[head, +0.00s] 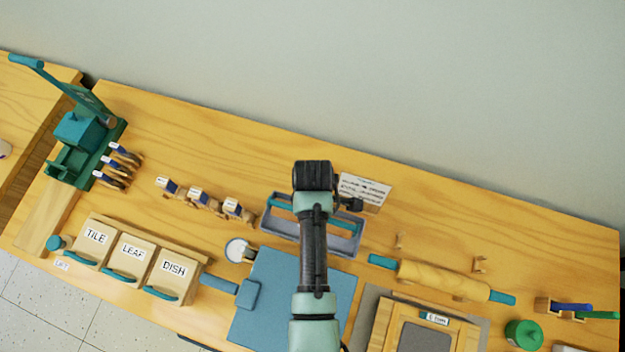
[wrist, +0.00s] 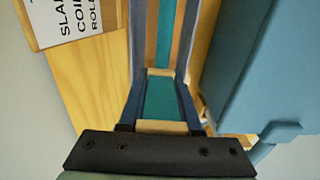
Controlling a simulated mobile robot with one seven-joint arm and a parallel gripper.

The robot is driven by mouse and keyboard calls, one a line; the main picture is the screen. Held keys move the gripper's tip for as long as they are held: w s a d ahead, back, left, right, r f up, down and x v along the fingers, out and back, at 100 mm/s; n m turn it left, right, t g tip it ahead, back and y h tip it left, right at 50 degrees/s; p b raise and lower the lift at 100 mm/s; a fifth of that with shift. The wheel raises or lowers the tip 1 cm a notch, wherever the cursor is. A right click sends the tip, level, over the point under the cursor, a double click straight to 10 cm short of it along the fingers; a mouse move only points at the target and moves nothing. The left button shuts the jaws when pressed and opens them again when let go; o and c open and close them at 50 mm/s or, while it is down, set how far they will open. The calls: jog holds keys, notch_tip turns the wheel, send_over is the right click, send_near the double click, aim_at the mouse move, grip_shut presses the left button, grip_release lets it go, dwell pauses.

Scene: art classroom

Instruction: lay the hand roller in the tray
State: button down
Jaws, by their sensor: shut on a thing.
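My gripper (wrist: 160,129) is at the bottom of the wrist view, with its fingers closed on the sides of a wood-and-teal piece (wrist: 162,126) that I take to be the hand roller. Most of its shape is hidden. The grey-blue tray (head: 346,244) lies behind and under my arm in the head view. Its long walls (wrist: 138,45) show in the wrist view, with teal and brown strips between them. The held piece lines up with the tray's length. I cannot tell whether it touches the tray. My fingertips are hidden in the head view.
A blue mat (head: 280,300) lies in front of the tray, with a blue-handled tool (head: 222,285) at its left. A lettered card (head: 365,190) stands behind the tray. A rolling pin (head: 445,279) lies to the right; labelled boxes (head: 132,255) stand left.

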jog(key=shift+f+b, duration=1.8)
jog(key=shift+f, duration=1.3)
jog(key=c, duration=0.5)
grip_release()
jog(key=shift+o, duration=0.2)
jog(key=o, duration=0.3)
jog(key=shift+o, duration=0.2)
